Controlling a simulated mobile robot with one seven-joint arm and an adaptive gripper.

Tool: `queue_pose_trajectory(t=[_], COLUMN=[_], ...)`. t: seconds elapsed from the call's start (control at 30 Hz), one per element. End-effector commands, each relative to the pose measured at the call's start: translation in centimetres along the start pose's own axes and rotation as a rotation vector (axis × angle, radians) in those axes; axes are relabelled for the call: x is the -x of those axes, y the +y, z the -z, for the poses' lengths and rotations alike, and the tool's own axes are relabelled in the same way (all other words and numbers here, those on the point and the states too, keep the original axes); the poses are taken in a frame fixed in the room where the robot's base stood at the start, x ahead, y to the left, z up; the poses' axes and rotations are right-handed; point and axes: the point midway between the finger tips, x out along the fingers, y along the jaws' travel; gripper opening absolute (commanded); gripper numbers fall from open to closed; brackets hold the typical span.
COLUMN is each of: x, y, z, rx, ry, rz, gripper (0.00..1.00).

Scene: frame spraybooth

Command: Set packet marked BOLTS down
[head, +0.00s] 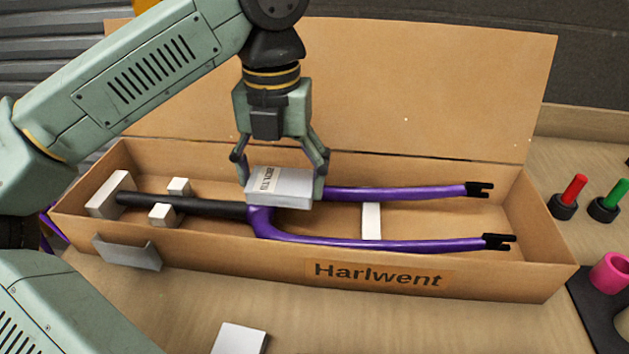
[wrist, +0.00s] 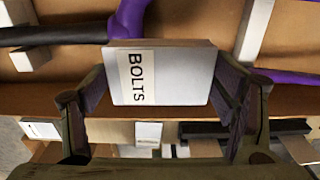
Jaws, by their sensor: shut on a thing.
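The white packet marked BOLTS (head: 284,186) is held between the fingers of my gripper (head: 283,172), over the open cardboard box. The label BOLTS reads clearly on the packet in the wrist view (wrist: 160,77), with the gripper (wrist: 164,82) shut on its two sides. In the head view the packet hides part of a purple fork (head: 390,192) lying in the box. Whether the packet touches the fork cannot be told. The cardboard box (head: 500,277) is marked Harlwent and its lid stands open behind.
White blocks (head: 109,195) sit around the fork's black tube, and a white strip (head: 371,222) lies between its legs. A white packet (head: 239,339) lies on the bench in front. Red (head: 574,189) and green (head: 614,194) handled items and a pink cup (head: 611,273) stand at right.

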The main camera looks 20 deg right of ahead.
Motion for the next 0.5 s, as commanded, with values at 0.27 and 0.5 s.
queue_pose_trajectory(t=[0.27,0.5], x=[-0.3,-2.1], y=[-4.3,-4.6], z=[-1.8,-1.9], rx=[-0.002,0.0], ry=[0.0,0.002], rz=[0.0,0.002], gripper=[0.46,0.46])
